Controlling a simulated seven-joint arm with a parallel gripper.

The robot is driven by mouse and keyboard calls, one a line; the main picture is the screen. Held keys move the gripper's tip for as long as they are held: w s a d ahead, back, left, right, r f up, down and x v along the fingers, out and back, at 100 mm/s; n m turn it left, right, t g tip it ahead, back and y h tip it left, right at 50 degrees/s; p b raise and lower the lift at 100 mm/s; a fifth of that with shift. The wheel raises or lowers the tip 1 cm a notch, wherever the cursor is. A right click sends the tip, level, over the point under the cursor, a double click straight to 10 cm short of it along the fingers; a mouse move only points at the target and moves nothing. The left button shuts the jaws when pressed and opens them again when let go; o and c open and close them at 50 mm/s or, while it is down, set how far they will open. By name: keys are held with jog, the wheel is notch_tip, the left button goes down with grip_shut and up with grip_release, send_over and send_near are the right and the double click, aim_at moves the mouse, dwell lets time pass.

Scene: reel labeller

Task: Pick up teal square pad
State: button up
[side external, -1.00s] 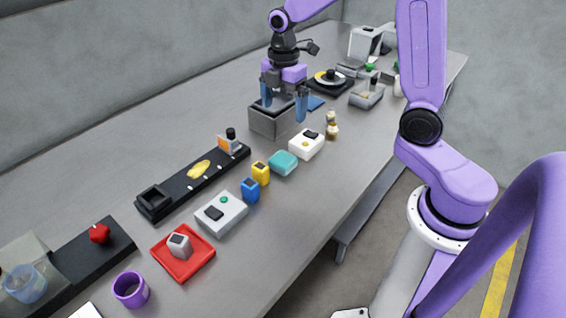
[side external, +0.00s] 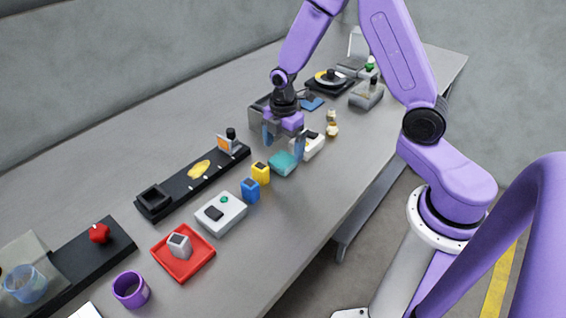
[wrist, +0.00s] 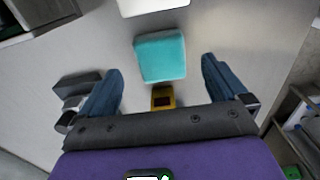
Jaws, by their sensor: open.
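The teal square pad (side external: 284,162) lies flat on the grey table, between a yellow block and a white box. It also shows in the wrist view (wrist: 160,57), ahead of and between the fingers, with its whole top in sight. My gripper (side external: 284,148) is open and empty, above and just beside the pad in the side view. In the wrist view its two blue fingers (wrist: 162,80) are spread wider than the pad. I cannot tell the exact height of the fingertips over it.
The yellow block (wrist: 163,97) stands close to the pad, between the fingers in the wrist view. The white box (side external: 314,148) is on the pad's other side. A grey open bin (side external: 258,118) stands behind my gripper. A blue block (side external: 251,190) is nearer the camera. Bare table lies to the pad's right.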

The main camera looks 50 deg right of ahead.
aim_at(283, 158)
jog(key=shift+a+f, duration=0.15)
jog(key=shift+f, duration=2.25)
jog(key=c, duration=1)
